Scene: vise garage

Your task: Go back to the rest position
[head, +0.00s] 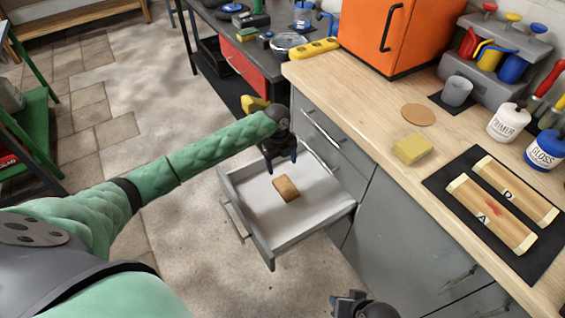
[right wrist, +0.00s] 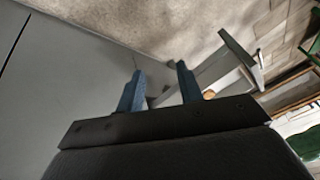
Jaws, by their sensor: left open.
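My left gripper (head: 281,163) is open and empty above the back part of an open drawer (head: 245,210), its two fingers pointing down. A brown block (head: 286,189) lies on the drawer floor, just in front of the fingertips and apart from them. My right gripper (head: 362,304) shows only in part at the bottom edge of the head view. In the right wrist view its two fingers (right wrist: 160,88) stand apart with nothing between them. Beyond them are the grey cabinet front and the open drawer (right wrist: 215,70).
The wooden counter (head: 350,100) holds an orange cabinet (head: 385,35), a yellow sponge (head: 411,149), a grey cup (head: 456,91), paint jars (head: 505,123) and a dark mat (head: 447,199) with two wooden pieces. A red-and-black workbench (head: 252,55) stands behind.

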